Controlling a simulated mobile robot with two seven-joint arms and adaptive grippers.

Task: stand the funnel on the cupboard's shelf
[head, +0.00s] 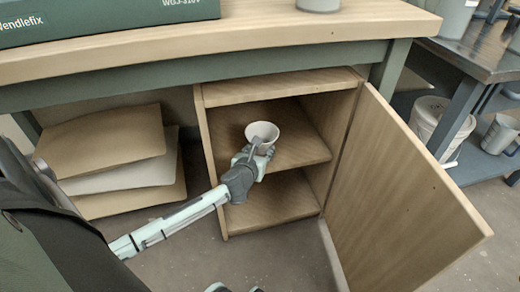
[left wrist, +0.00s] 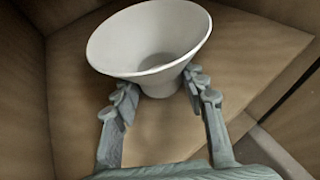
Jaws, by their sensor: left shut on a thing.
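The white funnel (head: 262,134) is inside the open cupboard, wide mouth up, over the middle shelf (head: 300,148). In the left wrist view the funnel (left wrist: 155,45) is between the two fingers, roughly upright. My left gripper (head: 258,155) reaches in from the front and is shut on the funnel's narrower lower part; it also shows in the left wrist view (left wrist: 160,100). I cannot tell whether the funnel's bottom touches the shelf (left wrist: 250,70). Small grey-green tips at the bottom edge of the head view may be my right gripper (head: 236,289), mostly cut off.
The cupboard door (head: 400,200) stands wide open to the right. The shelf around the funnel looks bare. A lower compartment (head: 275,205) is empty. Stacked boards (head: 110,150) lie left of the cupboard. A workbench top (head: 260,40) overhangs it. A white bucket (head: 440,125) stands at right.

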